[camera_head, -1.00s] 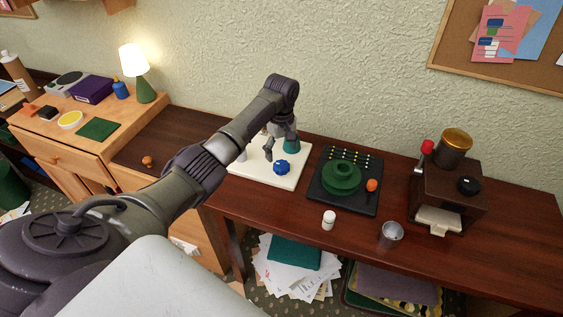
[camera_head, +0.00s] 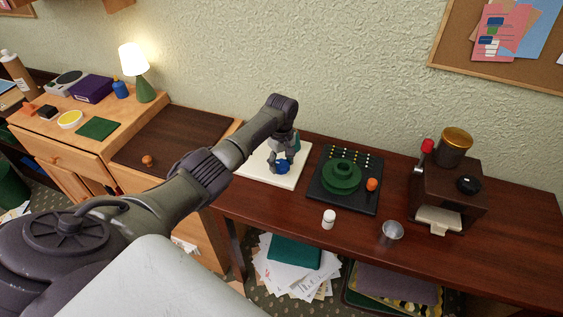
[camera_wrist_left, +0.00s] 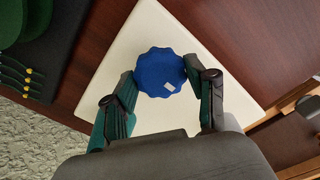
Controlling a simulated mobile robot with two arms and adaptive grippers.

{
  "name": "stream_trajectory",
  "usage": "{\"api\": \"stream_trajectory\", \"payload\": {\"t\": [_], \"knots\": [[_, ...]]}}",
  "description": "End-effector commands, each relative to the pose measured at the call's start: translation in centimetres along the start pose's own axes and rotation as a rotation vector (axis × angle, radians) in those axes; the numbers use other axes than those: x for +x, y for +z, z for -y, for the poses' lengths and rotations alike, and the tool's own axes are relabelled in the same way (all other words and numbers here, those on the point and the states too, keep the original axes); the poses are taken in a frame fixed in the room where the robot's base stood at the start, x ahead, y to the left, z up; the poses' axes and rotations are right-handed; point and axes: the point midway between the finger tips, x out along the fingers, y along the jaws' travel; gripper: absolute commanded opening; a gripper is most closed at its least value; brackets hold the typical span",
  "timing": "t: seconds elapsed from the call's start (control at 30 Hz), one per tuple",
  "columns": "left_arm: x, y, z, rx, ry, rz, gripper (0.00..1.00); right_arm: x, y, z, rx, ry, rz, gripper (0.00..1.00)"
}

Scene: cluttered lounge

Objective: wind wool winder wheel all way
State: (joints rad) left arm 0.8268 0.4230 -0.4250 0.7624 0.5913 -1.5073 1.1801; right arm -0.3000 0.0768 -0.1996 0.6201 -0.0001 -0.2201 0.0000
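A blue scalloped wheel (camera_head: 282,168) with a small pale mark sits on a cream board (camera_head: 258,172) on the dark wood sideboard. My left gripper (camera_head: 281,160) points down over it. In the left wrist view the blue wheel (camera_wrist_left: 160,72) lies between the two fingertips of my left gripper (camera_wrist_left: 160,73). The fingers are apart, one on each side, very near its edge; whether they touch it I cannot tell. My right gripper is not in view.
Right of the board is a black panel (camera_head: 326,200) with a green stepped wheel (camera_head: 342,177) and an orange knob (camera_head: 372,184). A white bottle (camera_head: 329,218), a metal cup (camera_head: 392,232) and a brown machine (camera_head: 445,190) stand farther right. A lit lamp (camera_head: 137,63) stands left.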

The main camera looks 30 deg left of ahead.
Motion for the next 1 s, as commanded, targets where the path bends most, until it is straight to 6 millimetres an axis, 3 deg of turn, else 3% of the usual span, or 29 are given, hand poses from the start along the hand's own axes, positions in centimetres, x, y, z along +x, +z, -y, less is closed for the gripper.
{"api": "stream_trajectory", "payload": {"t": [0.03,0.1,0.47,1.0], "knots": [[0.0,0.0,0.0,0.0,-0.001,0.0,0.32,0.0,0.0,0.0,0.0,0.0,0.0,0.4],[0.0,0.0,0.0,0.0,-0.001,0.0,0.22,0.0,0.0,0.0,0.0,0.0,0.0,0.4],[-0.1,0.0,0.0,0.063,0.0,0.001,0.22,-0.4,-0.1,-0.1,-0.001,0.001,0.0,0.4],[-0.2,0.0,0.0,0.507,0.0,0.002,0.22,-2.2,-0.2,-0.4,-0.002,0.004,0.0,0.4]]}}
